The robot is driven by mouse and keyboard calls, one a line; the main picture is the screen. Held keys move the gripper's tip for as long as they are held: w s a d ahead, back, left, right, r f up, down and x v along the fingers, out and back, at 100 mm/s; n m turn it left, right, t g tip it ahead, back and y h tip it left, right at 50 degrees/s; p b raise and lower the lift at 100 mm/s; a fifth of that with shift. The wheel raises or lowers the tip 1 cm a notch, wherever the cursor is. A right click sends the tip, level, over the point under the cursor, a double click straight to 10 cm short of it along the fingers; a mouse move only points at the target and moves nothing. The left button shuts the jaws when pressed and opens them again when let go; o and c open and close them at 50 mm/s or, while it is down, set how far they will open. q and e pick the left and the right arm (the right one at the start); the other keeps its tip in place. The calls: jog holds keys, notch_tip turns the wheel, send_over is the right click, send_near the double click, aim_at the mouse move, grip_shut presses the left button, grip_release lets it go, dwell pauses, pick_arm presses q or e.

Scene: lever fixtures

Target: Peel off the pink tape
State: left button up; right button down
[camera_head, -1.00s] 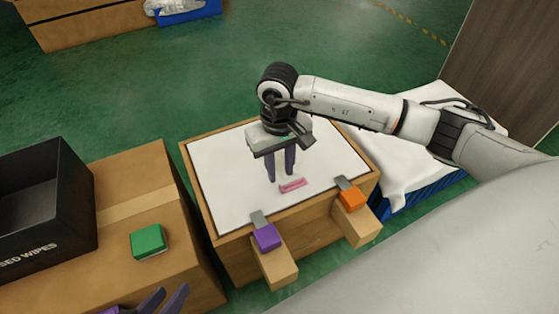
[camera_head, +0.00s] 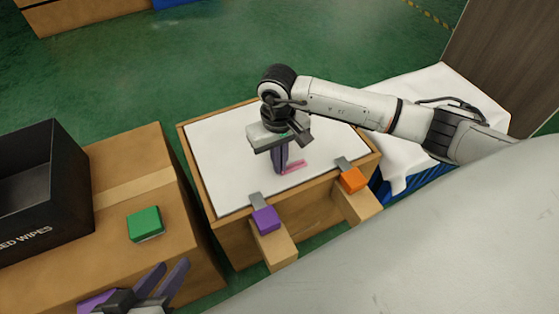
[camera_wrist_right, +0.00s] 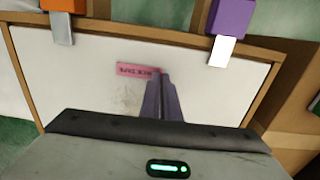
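The pink tape (camera_head: 295,166) is a short strip lying on the white top of a wooden box. It also shows in the right wrist view (camera_wrist_right: 132,70), with dark lettering on it. My right gripper (camera_head: 281,172) points down, its purple fingers closed together at one end of the tape. In the right wrist view its fingertips (camera_wrist_right: 159,74) meet that tape end; the exact contact is hidden. My left gripper (camera_head: 172,264) is at the bottom of the head view with its two fingers apart, empty, beside the cardboard box.
The white panel (camera_head: 220,150) has purple (camera_head: 265,219) and orange (camera_head: 352,179) blocks on clips along its front edge. At left, a cardboard box (camera_head: 80,220) carries a green block (camera_head: 145,223) and a black used-wipes bin (camera_head: 60,190).

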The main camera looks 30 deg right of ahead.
jog(key=shift+r+p, duration=0.35)
jog(key=shift+r, duration=0.4)
dwell(1.1)
jog(key=shift+r+p, duration=1.15)
jog(key=shift+r, duration=0.75)
